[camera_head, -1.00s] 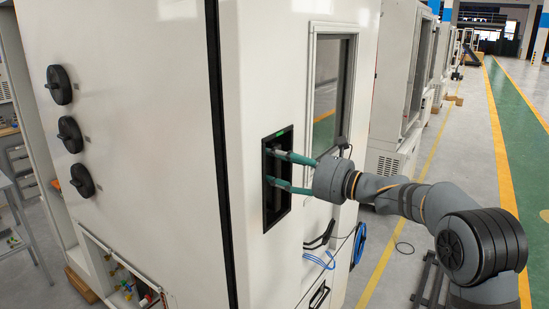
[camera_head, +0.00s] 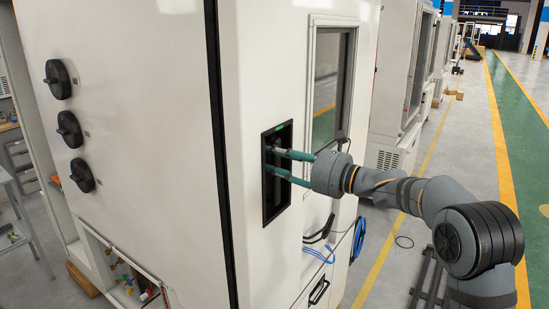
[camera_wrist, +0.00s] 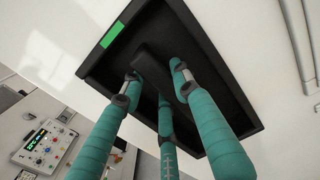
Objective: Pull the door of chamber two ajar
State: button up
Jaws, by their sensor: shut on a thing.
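The white chamber door (camera_head: 258,75) with a tall window (camera_head: 329,85) fills the middle of the head view. A black handle recess (camera_head: 284,207) with a green light is set in it. In the wrist view, a black handle bar (camera_wrist: 153,67) runs through this recess (camera_wrist: 215,75). My gripper (camera_head: 270,160) has teal fingers reaching into the recess, and they are shut on the handle. In the wrist view, my gripper (camera_wrist: 157,80) has fingers on both sides of the bar. The fingertip contact is partly hidden. No clear opening shows at the door edge.
The side panel (camera_head: 140,100) left of a dark seam carries three black knobs (camera_head: 69,131). Blue hoses (camera_head: 359,238) and dark cables hang below the window. More white cabinets (camera_head: 402,70) stand behind. The green and grey floor at right is open.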

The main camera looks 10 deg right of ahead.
grip_shut()
